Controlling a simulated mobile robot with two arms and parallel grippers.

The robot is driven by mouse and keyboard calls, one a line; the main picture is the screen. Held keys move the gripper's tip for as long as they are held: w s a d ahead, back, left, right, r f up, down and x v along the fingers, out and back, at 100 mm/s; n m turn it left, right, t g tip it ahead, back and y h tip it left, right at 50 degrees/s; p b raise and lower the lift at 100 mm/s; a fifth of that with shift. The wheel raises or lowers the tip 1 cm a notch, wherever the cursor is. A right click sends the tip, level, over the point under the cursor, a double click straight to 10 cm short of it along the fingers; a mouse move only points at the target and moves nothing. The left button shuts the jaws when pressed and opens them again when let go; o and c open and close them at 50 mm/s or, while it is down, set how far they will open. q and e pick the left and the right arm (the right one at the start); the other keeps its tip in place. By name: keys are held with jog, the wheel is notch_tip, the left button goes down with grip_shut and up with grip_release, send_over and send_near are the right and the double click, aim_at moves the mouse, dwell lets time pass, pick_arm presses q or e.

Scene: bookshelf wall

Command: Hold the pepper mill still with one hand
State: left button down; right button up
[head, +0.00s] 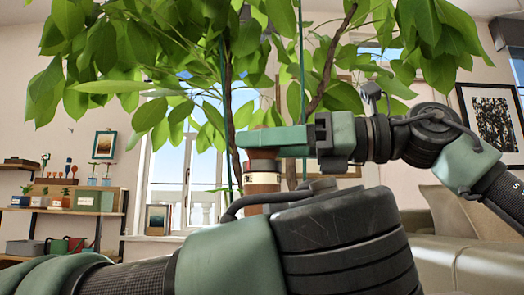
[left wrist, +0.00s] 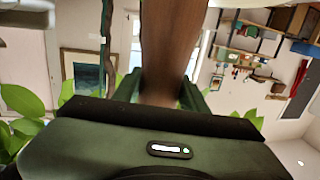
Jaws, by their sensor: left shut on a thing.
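The pepper mill (head: 263,181) is upright in the middle of the head view, reddish-brown with pale bands. Its lower part is hidden behind my left arm. In the left wrist view, its brown wooden body (left wrist: 172,45) stands between the green fingers of my left gripper (left wrist: 160,95), which is shut on it. The left fingers are hidden in the head view. My right gripper (head: 262,139) reaches in from the right, its green fingers level with the mill's top and overlapping it. Whether they grip it cannot be told.
A leafy plant (head: 232,90) fills the upper middle, behind the grippers. Wall shelves (head: 85,210) with small objects are at the left. A window (head: 185,180) is behind, and a sofa (head: 440,250) is at the right.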

jog(key=shift+t, duration=0.3)
jog(key=m+t+h, duration=0.1)
jog(key=m+t, duration=0.1)
jog(key=t, duration=0.1)
jog(key=m+t+h, duration=0.2)
jog(key=t, duration=0.1)
jog(key=shift+s+a+f, duration=0.1)
jog(key=shift+s, duration=0.05)
jog(key=shift+f+m+t+h, duration=0.1)
jog(key=shift+m+t+h, duration=1.5)
jog(key=shift+m+t, duration=0.15)
jog(key=shift+m+h, duration=0.25)
jog(key=shift+h, duration=0.05)
jog(key=o, duration=1.3)
jog(key=shift+o, duration=0.2)
